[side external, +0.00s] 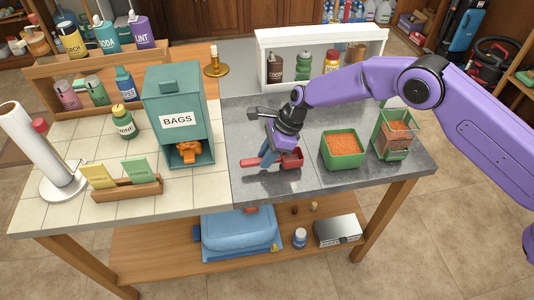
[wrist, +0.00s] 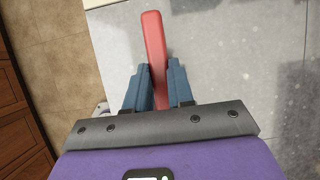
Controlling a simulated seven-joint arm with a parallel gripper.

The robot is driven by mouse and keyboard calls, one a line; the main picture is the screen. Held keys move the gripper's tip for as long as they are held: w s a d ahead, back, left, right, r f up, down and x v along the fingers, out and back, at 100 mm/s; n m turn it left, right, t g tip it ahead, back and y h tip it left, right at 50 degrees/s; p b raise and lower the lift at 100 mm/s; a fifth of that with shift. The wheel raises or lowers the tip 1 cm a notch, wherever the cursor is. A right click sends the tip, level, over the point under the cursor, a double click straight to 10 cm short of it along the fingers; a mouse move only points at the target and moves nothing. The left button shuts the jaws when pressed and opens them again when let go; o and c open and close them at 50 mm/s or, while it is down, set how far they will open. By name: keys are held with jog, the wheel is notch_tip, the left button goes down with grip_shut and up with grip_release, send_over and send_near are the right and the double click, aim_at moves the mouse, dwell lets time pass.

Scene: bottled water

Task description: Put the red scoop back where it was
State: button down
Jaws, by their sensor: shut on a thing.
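The red scoop (side external: 291,158) is at the dark grey part of the counter, with its handle pointing left in the side view. My gripper (side external: 267,159) points down with its blue fingers shut around the handle. In the wrist view the red handle (wrist: 154,40) runs between the two fingers (wrist: 158,80) and sticks out beyond them; the scoop's bowl is hidden there. I cannot tell whether the scoop touches the counter or is just above it.
A green tub of orange grains (side external: 342,163) stands right of the scoop, and a green-framed clear bin (side external: 393,152) beyond it. A teal BAGS dispenser (side external: 178,90) stands to the left. A white rack (side external: 275,42) with bottles is behind. The counter's front edge is close.

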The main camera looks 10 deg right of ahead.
jog(key=shift+f, duration=0.65)
jog(key=c, duration=0.9)
grip_release()
jog(key=v, duration=1.7)
jog(key=shift+r, duration=0.25)
jog(key=shift+s, duration=0.1)
